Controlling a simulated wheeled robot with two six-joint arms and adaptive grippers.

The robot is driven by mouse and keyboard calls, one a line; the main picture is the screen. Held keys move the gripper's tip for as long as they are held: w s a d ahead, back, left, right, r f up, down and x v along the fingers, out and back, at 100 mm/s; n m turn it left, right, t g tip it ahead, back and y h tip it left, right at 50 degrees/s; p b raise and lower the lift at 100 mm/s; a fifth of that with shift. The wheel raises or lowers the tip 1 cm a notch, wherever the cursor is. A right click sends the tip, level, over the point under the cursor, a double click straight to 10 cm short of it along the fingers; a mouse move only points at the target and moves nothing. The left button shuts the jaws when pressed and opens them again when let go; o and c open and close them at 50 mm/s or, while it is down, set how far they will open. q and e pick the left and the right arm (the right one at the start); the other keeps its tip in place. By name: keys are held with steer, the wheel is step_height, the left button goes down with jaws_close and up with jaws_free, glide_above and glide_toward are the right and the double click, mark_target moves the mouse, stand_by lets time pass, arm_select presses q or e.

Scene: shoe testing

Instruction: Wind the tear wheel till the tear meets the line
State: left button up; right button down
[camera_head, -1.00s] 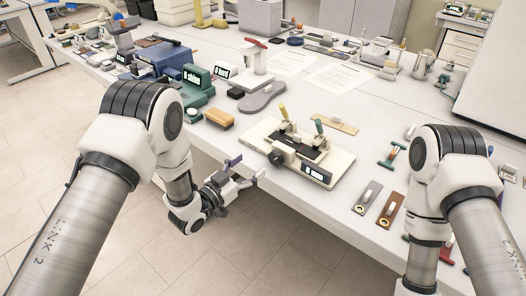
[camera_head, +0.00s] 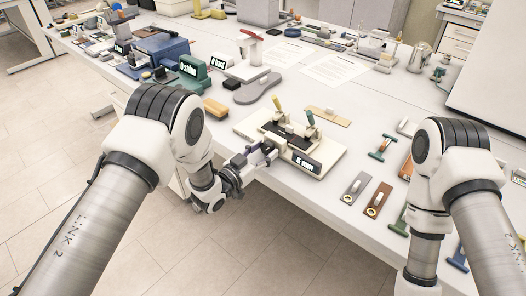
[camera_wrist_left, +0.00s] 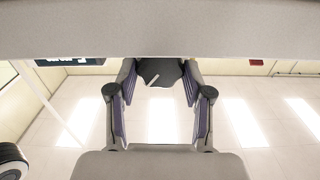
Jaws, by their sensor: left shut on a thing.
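The tear tester (camera_head: 250,129) is a cream base at the table's front edge. A small front display (camera_head: 306,163) seems to read 0 mm. The tear wheel, a black knob with a pale mark, sits between my fingers in the left wrist view (camera_wrist_left: 160,72). My left gripper (camera_head: 267,152) is shut on it from the front. The tear and the line are too small to make out. My right gripper is out of view.
Flat tabs with rings, one grey (camera_head: 354,188) and one brown (camera_head: 377,199), lie right of the tester. Open floor lies in front.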

arm_select(q)
steer(key=shift+f, duration=0.1)
steer(key=m+b, duration=0.1)
steer(key=b, duration=0.1)
steer(key=m+b, duration=0.1)
steer(key=m, duration=0.1)
steer(key=shift+f+b, duration=0.25)
steer(key=shift+b, duration=0.1)
steer(key=m+b, duration=0.2)
steer(key=shift+s+m, duration=0.1)
steer(key=shift+m, duration=0.2)
steer(key=shift+r+m+b, duration=0.1)
steer(key=shift+m+b, duration=0.45)
steer(key=shift+m, duration=0.15)
steer(key=o, duration=1.1)
steer(key=shift+r, duration=0.1)
steer(key=shift+o, duration=0.2)
